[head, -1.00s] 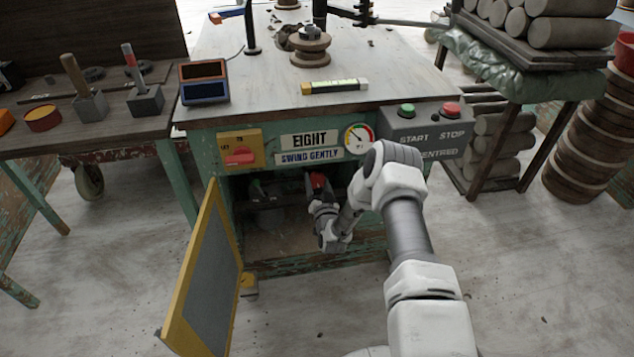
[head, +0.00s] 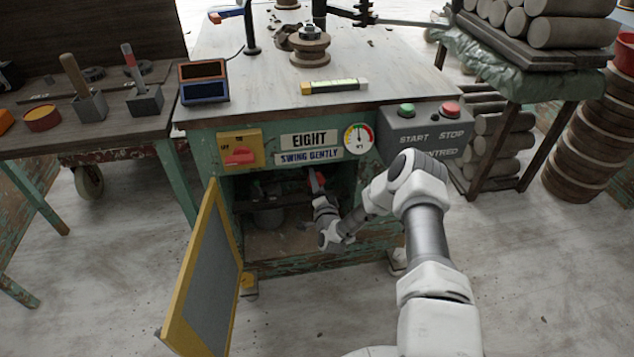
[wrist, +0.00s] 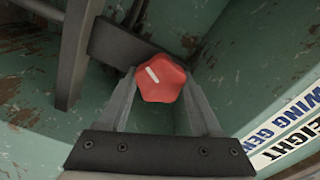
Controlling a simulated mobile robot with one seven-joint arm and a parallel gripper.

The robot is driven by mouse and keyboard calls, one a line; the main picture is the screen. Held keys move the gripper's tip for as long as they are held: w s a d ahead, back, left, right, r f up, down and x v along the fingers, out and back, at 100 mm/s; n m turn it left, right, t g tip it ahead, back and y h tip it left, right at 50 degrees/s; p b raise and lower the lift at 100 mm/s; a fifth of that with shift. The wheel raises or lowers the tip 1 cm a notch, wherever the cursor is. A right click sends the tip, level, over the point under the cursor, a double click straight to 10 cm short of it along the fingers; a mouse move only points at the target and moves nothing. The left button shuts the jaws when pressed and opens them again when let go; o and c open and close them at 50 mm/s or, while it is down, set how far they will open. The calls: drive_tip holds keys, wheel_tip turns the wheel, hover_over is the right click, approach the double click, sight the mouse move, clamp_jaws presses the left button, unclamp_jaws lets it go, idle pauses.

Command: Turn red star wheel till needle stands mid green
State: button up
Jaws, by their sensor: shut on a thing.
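The red star wheel (wrist: 168,84) sits between the two fingers of my gripper (wrist: 160,78) in the wrist view, and the gripper is shut on it. A white mark on the wheel's face slants from upper left to lower right. In the head view the wheel (head: 317,179) is a small red patch inside the open cabinet, partly hidden by my gripper (head: 319,192). The round gauge (head: 358,139) is on the cabinet front, right of the EIGHT sign. Its needle points about straight up; the colour band right behind the tip is too small to read surely.
The yellow-framed cabinet door (head: 206,280) stands open at the left. A yellow panel with a red switch (head: 240,155) is above the opening. A grey START/STOP box (head: 424,133) is right of the gauge, near my arm.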

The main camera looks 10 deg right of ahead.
drive_tip(key=shift+f+m, duration=0.1)
drive_tip(key=shift+m, duration=0.2)
drive_tip(key=shift+s+a, duration=0.1)
drive_tip(key=o, duration=1.4)
drive_tip(key=s+p, duration=0.5)
drive_tip(key=s, duration=1.2)
drive_tip(key=shift+s, duration=0.2)
